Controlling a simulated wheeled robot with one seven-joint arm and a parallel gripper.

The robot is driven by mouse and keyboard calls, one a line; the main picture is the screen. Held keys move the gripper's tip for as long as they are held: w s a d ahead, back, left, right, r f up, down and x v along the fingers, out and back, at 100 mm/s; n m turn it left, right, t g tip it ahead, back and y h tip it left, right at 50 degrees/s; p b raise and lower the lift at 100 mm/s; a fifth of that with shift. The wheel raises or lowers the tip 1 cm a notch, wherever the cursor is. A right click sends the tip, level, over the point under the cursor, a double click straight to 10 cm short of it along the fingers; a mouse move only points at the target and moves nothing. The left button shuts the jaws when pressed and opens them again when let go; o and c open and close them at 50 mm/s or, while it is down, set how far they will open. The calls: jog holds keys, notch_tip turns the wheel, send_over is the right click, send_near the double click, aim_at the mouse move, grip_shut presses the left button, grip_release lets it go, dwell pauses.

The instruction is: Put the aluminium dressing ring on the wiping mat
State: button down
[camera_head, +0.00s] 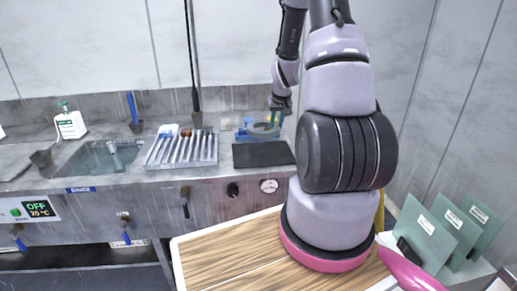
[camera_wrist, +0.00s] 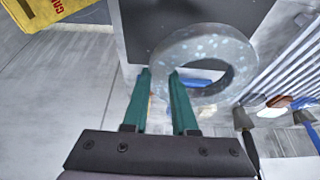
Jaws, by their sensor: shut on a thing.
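The aluminium dressing ring (camera_wrist: 240,60) is a grey, speckled ring in the wrist view. My gripper (camera_wrist: 160,76) has two green fingers, shut on the near part of its rim. In the head view my gripper (camera_head: 280,108) is above the back counter, with the ring (camera_head: 264,129) beneath it, just behind the wiping mat. The wiping mat (camera_head: 262,155) is a dark rectangle at the counter's front edge. In the wrist view the mat (camera_wrist: 150,22) lies beyond the ring, which overlaps part of it. The height of the ring over the counter is hard to tell.
A ribbed metal tray (camera_head: 181,150) stands left of the mat, with small blue items (camera_head: 243,134) behind. A sink (camera_head: 108,157) and a white bottle (camera_head: 71,123) are further left. A wooden-topped surface (camera_head: 230,255) is in front; green plates (camera_head: 450,230) stand at right.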

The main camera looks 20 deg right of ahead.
send_over(274, 151)
jog(key=s, duration=0.1)
notch_tip(274, 151, down, 6)
jog(key=shift+a+r, duration=0.15)
jog(key=shift+r, duration=0.05)
jog(key=shift+s+f, duration=0.1)
jog(key=shift+f, duration=2.05)
jog(key=shift+f, duration=0.1)
jog(key=c, duration=0.7)
grip_release()
